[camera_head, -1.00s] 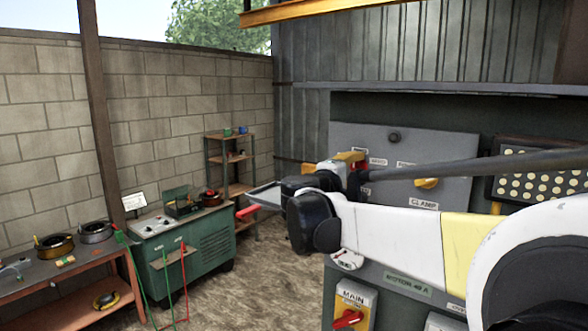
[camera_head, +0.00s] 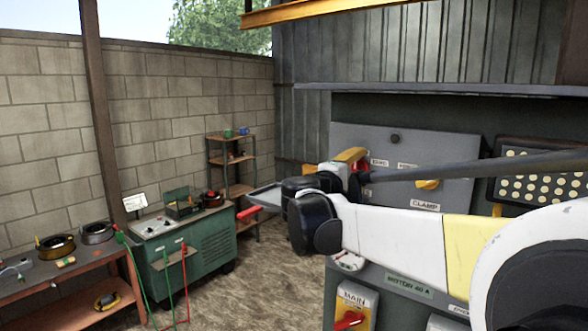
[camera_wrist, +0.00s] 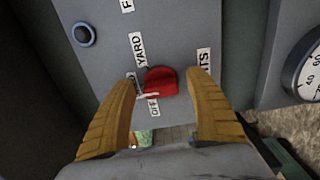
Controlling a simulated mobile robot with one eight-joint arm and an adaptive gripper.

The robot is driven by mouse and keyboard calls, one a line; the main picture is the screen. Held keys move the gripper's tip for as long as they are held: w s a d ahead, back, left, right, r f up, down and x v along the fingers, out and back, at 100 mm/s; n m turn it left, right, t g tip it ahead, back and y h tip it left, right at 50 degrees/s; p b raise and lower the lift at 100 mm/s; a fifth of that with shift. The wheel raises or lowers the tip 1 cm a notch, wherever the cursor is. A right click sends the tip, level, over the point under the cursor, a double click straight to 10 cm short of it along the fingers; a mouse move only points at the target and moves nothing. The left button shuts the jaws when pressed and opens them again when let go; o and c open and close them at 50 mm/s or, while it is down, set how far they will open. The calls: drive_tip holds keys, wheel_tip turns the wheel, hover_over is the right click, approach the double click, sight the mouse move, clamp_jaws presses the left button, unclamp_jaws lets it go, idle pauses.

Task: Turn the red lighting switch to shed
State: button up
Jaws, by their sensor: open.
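A red switch knob (camera_wrist: 161,80) sits on a grey panel in the wrist view, with white labels around it, one reading "YARD"; others are partly cut off or covered. My gripper (camera_wrist: 160,84) is open, its two yellow fingers on either side of the knob, with visible gaps at both sides. Whether a finger touches it I cannot tell.
A round blue-rimmed fitting (camera_wrist: 83,34) is on the panel, and a dial gauge (camera_wrist: 307,70) stands at right. In the head view a yellow knob (camera_head: 428,184) is right of my gripper, and a red main switch (camera_head: 349,320) is lower down. A green cabinet (camera_head: 190,250) stands left.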

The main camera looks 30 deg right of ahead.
drive_tip(key=v, duration=1.1)
drive_tip(key=shift+s+a, duration=0.2)
drive_tip(key=shift+a, duration=0.15)
drive_tip(key=s+a+f+m+y+b, duration=0.1)
drive_tip(key=s+a+f+y+b, duration=0.35)
drive_tip(key=f, duration=0.75)
drive_tip(key=s+a+f+y+b, duration=0.1)
drive_tip(key=f+b, duration=0.6)
drive_tip(key=f, duration=0.5)
drive_tip(key=s+a+f+m+y+b, duration=0.1)
drive_tip(key=s+a+f+y+b, duration=0.15)
drive_tip(key=f+b, duration=0.6)
drive_tip(key=s+a+f+y+b, duration=0.2)
drive_tip(key=a+f, duration=0.3)
drive_tip(key=f, duration=0.4)
drive_tip(key=s+a+f+m+y+b, duration=0.1)
drive_tip(key=s+a+f+y+b, duration=0.1)
drive_tip(key=a+f+b, duration=0.3)
drive_tip(key=s+a+f+m+y+b, duration=0.1)
drive_tip(key=a+f+y+b, duration=0.3)
drive_tip(key=f, duration=0.8)
drive_tip(key=shift+s+a+f+y, duration=0.35)
drive_tip(key=shift+s+a, duration=0.3)
drive_tip(key=shift+s, duration=0.25)
